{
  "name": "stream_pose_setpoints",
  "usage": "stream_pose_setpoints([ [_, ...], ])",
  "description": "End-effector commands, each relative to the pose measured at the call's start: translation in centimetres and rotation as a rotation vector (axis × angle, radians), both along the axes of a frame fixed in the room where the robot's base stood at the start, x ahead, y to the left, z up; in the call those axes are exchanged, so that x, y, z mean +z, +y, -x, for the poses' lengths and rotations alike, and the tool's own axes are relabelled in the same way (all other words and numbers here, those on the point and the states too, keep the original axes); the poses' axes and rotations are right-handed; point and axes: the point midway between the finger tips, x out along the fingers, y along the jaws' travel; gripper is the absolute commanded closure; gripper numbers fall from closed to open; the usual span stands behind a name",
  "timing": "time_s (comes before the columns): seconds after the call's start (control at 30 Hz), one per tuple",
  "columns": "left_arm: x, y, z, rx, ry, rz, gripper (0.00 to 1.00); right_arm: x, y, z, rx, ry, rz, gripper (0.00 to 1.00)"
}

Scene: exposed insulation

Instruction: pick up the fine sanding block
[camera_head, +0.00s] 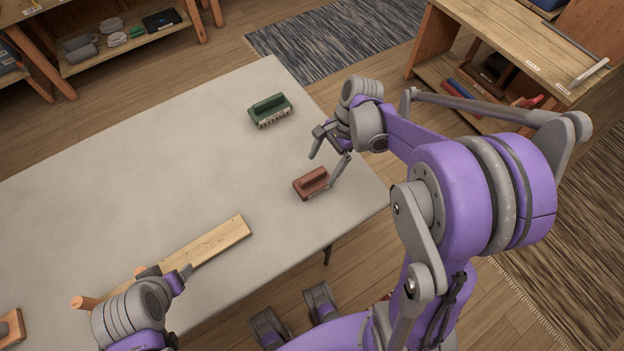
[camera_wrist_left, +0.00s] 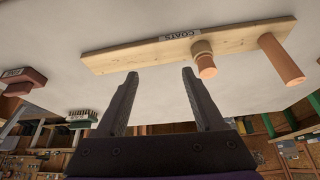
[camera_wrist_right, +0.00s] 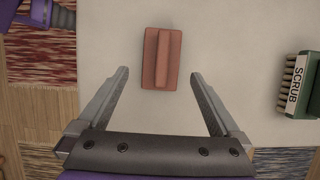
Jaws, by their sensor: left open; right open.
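A brick-red block with a raised handle (camera_head: 312,183), which I take for the fine sanding block, lies on the grey table near its right end. Its label is too small to read. In the right wrist view the block (camera_wrist_right: 161,58) lies ahead of and between the fingertips. My right gripper (camera_head: 324,170) is open and empty above and beside the block; I cannot tell whether a finger touches it. My left gripper (camera_head: 168,275) is open near the table's front edge by a wooden board. The block also shows at the left of the left wrist view (camera_wrist_left: 22,80).
A green scrub brush (camera_head: 270,110) lies behind the block. The pegged board labelled COATS (camera_head: 205,243) lies along the front edge. An orange-brown wooden piece (camera_head: 11,328) is at the lower left. The table's middle is clear. Shelves stand beyond (camera_head: 520,60).

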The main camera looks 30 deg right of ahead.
Motion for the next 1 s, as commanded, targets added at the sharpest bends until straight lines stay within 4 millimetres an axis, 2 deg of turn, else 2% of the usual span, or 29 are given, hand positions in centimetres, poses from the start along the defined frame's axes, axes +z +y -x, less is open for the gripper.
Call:
stream_pose_setpoints([
  [0.27, -0.2, 0.0, 0.0, 0.000, 0.001, 0.000, 0.30, -2.2, 1.2, 0.0, 0.002, -0.002, 0.001, 0.00],
  [0.4, -0.2, 0.0, 0.0, 0.000, 0.001, 0.000, 0.30, -4.0, 2.5, 0.1, 0.004, -0.002, 0.001, 0.00],
  [0.53, -0.4, 0.0, 0.1, 0.000, 0.001, 0.000, 0.30, -5.5, 3.0, 0.1, 0.002, -0.002, 0.002, 0.00],
  [0.83, -0.4, 0.0, 0.1, 0.000, 0.002, 0.000, 0.30, -5.9, 3.2, 0.2, 0.001, -0.002, 0.002, 0.00],
  [1.0, -0.4, 0.0, 0.1, 0.000, 0.001, 0.000, 0.30, -5.9, 3.2, 0.2, 0.001, -0.002, 0.002, 0.31],
])
